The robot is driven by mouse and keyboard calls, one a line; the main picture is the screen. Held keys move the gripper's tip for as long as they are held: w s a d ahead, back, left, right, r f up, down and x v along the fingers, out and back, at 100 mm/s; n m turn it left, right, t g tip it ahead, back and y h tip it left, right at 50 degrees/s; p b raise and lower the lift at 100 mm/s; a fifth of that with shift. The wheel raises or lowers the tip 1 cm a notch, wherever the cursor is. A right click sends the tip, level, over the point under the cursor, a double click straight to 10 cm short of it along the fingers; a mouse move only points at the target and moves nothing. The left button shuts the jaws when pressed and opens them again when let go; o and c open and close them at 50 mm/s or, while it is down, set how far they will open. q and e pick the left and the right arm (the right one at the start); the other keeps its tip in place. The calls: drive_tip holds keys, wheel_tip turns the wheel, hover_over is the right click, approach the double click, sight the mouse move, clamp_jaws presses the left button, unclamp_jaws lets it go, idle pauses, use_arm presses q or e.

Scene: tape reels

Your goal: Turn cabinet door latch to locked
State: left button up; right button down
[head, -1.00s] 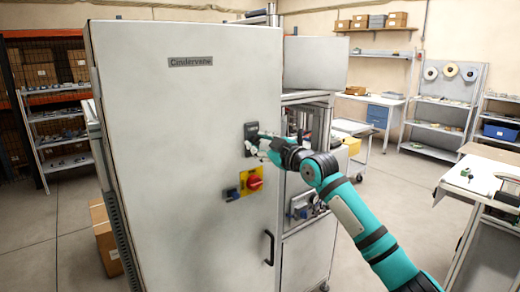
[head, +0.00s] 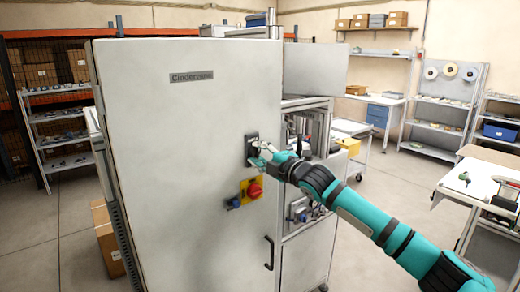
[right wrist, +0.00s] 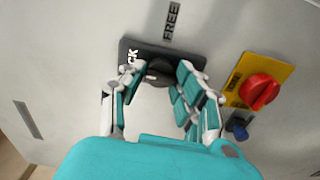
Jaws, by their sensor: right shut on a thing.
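The tall grey cabinet door (head: 190,200) fills the middle of the head view. Its latch is a dark plate (head: 251,146) with a round dark knob (right wrist: 158,71) in the right wrist view. My left gripper is not in view.
A red rotary switch on a yellow plate (right wrist: 278,75) and a small blue part (right wrist: 237,127) sit close beside the latch. A dark door handle (head: 269,252) is lower down. Open floor (head: 385,195) and a bench lie to the right.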

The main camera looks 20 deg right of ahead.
drive_tip(key=shift+f+n, duration=0.15)
drive_tip(key=shift+n, duration=0.35)
drive_tip(key=c, duration=0.9)
unclamp_jaws()
drive_tip(key=shift+c, duration=0.2)
drive_tip(key=shift+s, duration=0.1)
drive_tip(key=v, duration=1.1)
drive_tip(key=shift+s, duration=0.4)
drive_tip(key=shift+d, duration=0.1)
